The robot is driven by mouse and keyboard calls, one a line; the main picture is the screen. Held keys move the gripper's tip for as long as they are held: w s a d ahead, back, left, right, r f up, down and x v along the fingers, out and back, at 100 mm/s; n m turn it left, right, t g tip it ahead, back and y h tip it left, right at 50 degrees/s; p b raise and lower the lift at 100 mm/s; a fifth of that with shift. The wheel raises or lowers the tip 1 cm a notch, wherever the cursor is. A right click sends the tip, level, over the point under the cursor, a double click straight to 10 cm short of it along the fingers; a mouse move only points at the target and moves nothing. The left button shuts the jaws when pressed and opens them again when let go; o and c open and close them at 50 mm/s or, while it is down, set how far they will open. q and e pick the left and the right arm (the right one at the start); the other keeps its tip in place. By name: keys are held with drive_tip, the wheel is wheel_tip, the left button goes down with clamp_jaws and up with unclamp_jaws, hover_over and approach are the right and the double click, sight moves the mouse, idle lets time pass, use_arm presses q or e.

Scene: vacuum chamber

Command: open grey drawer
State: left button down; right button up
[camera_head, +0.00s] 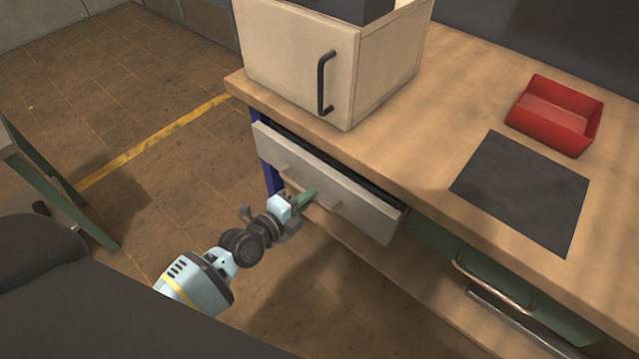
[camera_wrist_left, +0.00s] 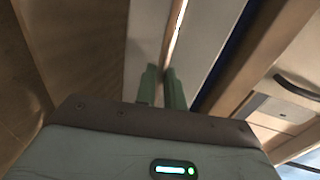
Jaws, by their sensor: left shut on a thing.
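The grey drawer (camera_head: 325,185) sits under the wooden worktop, below the cabinet. It stands a little way out, with a dark gap showing behind the top of its front. Its bar handle (camera_head: 328,203) runs along the front. My left gripper (camera_head: 309,196) is shut on the handle. In the left wrist view, the green fingers (camera_wrist_left: 162,82) are close together at the handle bar (camera_wrist_left: 176,30), against the pale drawer front (camera_wrist_left: 206,38). My right gripper is in neither view.
A cabinet (camera_head: 293,60) with a dark handle stands on the worktop (camera_head: 440,110). A red bin (camera_head: 556,115) and a dark mat (camera_head: 523,190) lie to the right. A green drawer (camera_head: 440,243) is right of the grey one. Open floor lies left.

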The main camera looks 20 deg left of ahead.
use_arm(q)
drive_tip(key=f+p+v, duration=0.2)
drive_tip(key=v, duration=0.8)
drive_tip(key=s+f+p+v, duration=0.1)
drive_tip(key=f+p+v, duration=0.1)
drive_tip(key=v, duration=0.8)
drive_tip(key=shift+p, duration=0.75)
drive_tip(key=shift+a, duration=0.1)
drive_tip(key=c, duration=1.5)
unclamp_jaws()
drive_tip(key=shift+f, duration=0.1)
drive_tip(key=v, duration=0.7)
drive_tip(key=shift+s, duration=0.3)
drive_tip(key=shift+a, duration=0.1)
